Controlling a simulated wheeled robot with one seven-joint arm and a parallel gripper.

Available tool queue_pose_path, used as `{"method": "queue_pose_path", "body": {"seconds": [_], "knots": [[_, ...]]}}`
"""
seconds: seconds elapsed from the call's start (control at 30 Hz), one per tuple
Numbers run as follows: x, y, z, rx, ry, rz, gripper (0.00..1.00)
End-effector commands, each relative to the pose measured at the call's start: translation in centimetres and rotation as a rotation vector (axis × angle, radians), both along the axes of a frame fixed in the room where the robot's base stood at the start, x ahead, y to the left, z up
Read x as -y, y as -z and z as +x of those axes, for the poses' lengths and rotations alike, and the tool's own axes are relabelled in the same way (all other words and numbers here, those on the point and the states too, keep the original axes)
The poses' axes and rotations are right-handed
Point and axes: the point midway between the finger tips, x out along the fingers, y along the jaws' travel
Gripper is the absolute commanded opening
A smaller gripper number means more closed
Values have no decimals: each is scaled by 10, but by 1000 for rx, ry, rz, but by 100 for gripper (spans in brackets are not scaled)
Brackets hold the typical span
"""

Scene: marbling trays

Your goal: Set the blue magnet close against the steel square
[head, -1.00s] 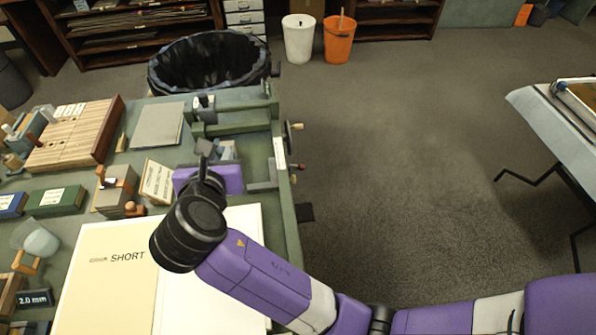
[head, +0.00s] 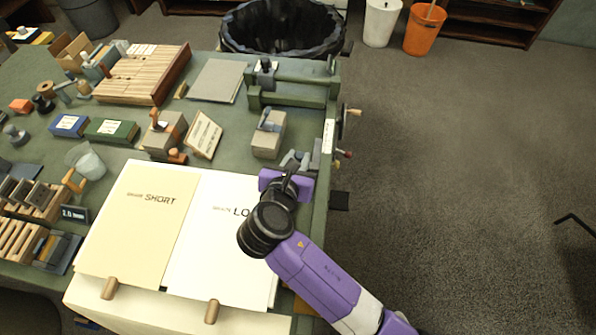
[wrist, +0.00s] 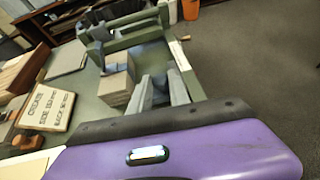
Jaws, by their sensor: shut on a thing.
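My gripper (head: 293,160) is low over the right side of the green table, near its right edge. In the wrist view its grey fingers (wrist: 160,90) stand just beyond the purple palm. They are shut on a small grey-blue thing, apparently the blue magnet, which is mostly hidden between them. A pale block (head: 268,140) with a blue-handled piece on top stands just beyond my gripper, to its left. It also shows in the wrist view (wrist: 115,88), left of the fingers and apart from them. I cannot make out the steel square for certain.
A green press frame (head: 290,95) stands behind the block. A tan block with orange parts (head: 165,130) and a label card (head: 204,135) are to the left. Large SHORT (head: 140,225) and LONG (head: 225,245) sheets cover the near table.

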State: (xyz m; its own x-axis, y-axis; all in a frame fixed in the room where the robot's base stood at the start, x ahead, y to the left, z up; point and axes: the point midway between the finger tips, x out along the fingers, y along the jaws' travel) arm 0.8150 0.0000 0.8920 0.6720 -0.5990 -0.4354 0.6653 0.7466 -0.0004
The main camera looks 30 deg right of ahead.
Motion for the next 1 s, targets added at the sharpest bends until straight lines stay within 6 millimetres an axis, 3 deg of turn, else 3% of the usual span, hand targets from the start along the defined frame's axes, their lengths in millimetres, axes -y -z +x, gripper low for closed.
{"method": "queue_pose_path", "body": {"seconds": [0.5,0.93,0.97,1.0], "knots": [[0,54,0,0,0,-1,0],[0,59,0,0,0,-1,0],[0,58,0,1,0,-1,28],[0,58,0,1,0,-1,36]]}}
